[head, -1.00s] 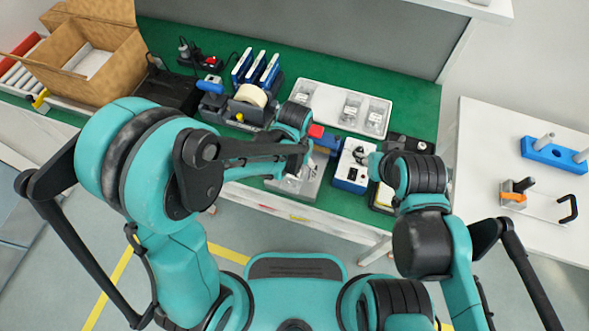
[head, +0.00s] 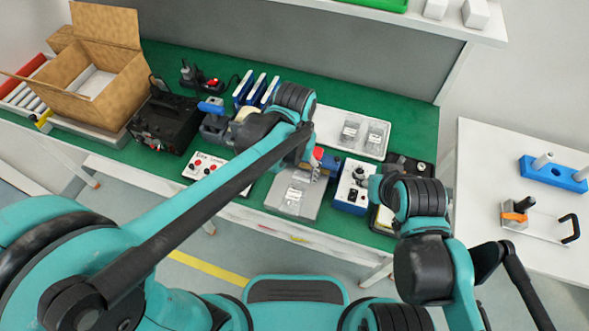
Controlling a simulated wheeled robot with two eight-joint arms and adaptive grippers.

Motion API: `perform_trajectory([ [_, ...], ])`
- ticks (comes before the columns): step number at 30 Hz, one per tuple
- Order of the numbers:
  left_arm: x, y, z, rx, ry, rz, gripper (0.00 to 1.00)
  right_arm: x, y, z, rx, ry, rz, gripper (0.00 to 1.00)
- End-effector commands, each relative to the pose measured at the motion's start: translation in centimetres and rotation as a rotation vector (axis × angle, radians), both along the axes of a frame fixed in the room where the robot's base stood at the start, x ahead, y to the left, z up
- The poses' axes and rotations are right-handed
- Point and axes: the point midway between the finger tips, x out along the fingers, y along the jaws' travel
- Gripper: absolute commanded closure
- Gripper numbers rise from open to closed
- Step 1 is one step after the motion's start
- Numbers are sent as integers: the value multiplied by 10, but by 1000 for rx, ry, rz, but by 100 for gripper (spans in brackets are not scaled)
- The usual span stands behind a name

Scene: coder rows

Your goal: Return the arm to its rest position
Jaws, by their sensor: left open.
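My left arm reaches from the lower left across the picture to the green bench. My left gripper (head: 308,163) is at the arm's end, over the bench near a grey plate with a clear bag. It is open, and I see nothing held in it, though the arm hides part of it. My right arm is folded at the right, its wrist in front of the blue-and-white box. The fingers of my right gripper (head: 372,185) are mostly hidden behind its wrist, so its opening cannot be made out.
On the green bench (head: 190,62) stand an open cardboard box (head: 105,75), a black machine (head: 163,125), a white tray (head: 335,142) with clear bags, a grey plate (head: 312,205) and a blue-and-white box (head: 350,190). A white side table (head: 480,165) is at the right.

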Motion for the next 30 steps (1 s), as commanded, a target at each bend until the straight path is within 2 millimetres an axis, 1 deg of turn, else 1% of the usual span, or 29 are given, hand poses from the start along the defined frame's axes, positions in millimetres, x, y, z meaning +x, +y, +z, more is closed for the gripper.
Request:
perform_trajectory([
  [3,0,0,3,0,0,0,25,0,0,0,0,0,0,60],
  [17,0,0,3,0,0,0,25,0,0,0,0,0,0,60],
  [20,-1,3,4,-3,-5,4,25,0,0,0,0,0,0,60],
  [23,-2,16,11,-17,-40,26,25,0,0,0,0,0,0,60],
  [26,-6,41,21,-44,-112,68,25,0,0,0,0,0,0,60],
  [30,-17,86,36,-82,-261,147,25,0,0,0,0,0,0,60],
])
